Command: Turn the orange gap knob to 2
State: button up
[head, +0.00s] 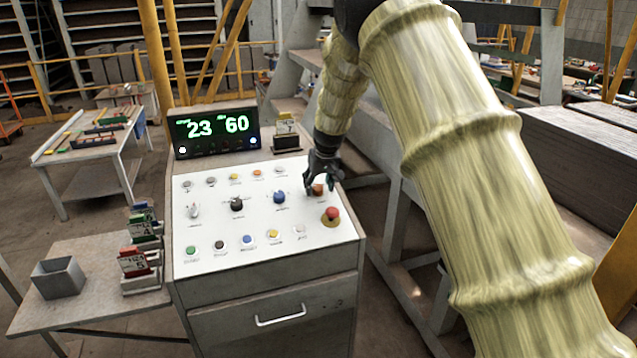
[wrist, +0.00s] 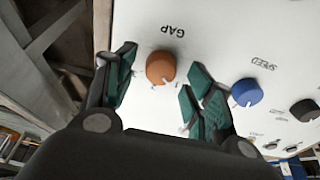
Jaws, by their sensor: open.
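The orange gap knob (wrist: 160,68) sits on the white panel below the printed word GAP in the upside-down wrist view. A pale pointer mark shows at its lower edge; the number it points at is too small to read. In the head view the knob (head: 317,190) is at the panel's right side, partly behind my gripper (head: 318,182). In the wrist view my gripper (wrist: 160,88) is open, with its green-padded fingers on both sides of the knob. A gap shows between each finger and the knob, and nothing is held.
The blue speed knob (wrist: 247,92) stands close beside one finger. A black knob (head: 237,204), a red mushroom button (head: 331,216) and several small buttons share the panel (head: 215,222). A display (head: 214,132) reading 23 and 60 stands behind it. A side table (head: 95,295) is at left.

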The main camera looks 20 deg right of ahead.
jog(key=shift+w+f, duration=0.35)
jog(key=shift+f, duration=0.2)
jog(key=shift+s, duration=0.1)
jog(key=shift+r, duration=0.1)
jog(key=shift+c, duration=0.2)
jog(key=c, duration=1)
jog(key=shift+o, duration=0.2)
